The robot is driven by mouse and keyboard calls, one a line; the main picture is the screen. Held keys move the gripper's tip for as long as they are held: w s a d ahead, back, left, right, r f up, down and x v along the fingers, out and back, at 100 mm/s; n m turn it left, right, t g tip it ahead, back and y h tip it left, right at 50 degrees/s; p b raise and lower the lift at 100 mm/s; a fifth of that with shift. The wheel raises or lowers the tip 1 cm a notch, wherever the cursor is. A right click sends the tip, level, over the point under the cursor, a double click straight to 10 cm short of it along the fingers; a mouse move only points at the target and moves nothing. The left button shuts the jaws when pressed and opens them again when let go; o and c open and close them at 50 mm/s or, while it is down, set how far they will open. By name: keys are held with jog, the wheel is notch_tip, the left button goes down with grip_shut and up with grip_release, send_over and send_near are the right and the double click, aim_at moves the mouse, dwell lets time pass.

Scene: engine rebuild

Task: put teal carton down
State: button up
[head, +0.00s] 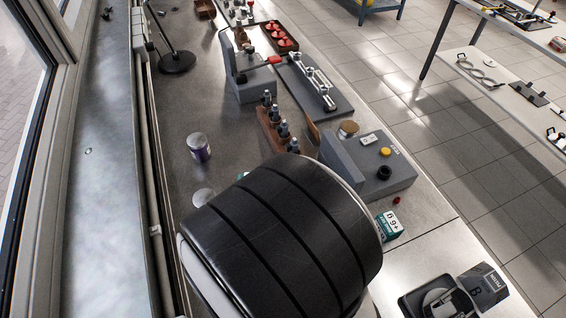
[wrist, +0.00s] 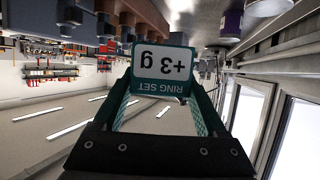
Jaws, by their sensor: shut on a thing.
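My gripper (wrist: 162,88) is shut on a teal carton (wrist: 163,64) in the wrist view, with one finger at each side. The carton's white label reads "RING SET +3 g" and appears upside down there. The wrist view does not clearly show what is under the carton. In the head view my black arm link hides the gripper and most or all of the held carton. A second teal and white carton (head: 389,225) rests on the bench, right of my arm, in the head view.
A grey block with a yellow knob (head: 385,152) stands beyond my arm. A purple-labelled can (head: 198,148) stands at the left. A brown rack of dark parts (head: 274,131) is farther back. A black tray (head: 436,300) lies front right. Bare bench (head: 178,112) shows at the left.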

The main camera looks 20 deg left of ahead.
notch_tip(320, 180, down, 14)
jog(key=shift+d+f, duration=0.1)
jog(key=shift+f, duration=0.05)
jog(key=shift+f, duration=0.15)
jog(key=o, duration=1.3)
jog(key=shift+r, duration=0.25)
jog(key=v, duration=0.7)
jog(key=shift+s, duration=0.15)
jog(key=w+d+m+g+h, duration=0.1)
jog(key=w+m+g+h, duration=0.1)
jog(key=m, duration=0.1)
jog(key=w+d+r+m, duration=0.1)
jog(key=w+m, duration=0.1)
jog(key=shift+d+g+h, duration=0.35)
jog(key=shift+g+h, duration=0.05)
jog(key=s+d+r+m+g, duration=0.35)
jog(key=d+r+g, duration=0.35)
jog(key=d+r, duration=0.55)
jog(key=s+d+r+g, duration=0.1)
jog(key=s+d, duration=0.1)
jog(key=s, duration=0.1)
jog(key=s+d+r+m+g, duration=0.1)
jog(key=s+d, duration=0.2)
jog(key=s, duration=0.1)
jog(key=s+d+r+g, duration=0.1)
jog(key=s+d+r, duration=0.1)
jog(key=s+d, duration=0.1)
jog(key=shift+s+d+r+m+h, duration=0.1)
jog(key=shift+s+d+m+h, duration=0.15)
jog(key=shift+m+h, duration=0.15)
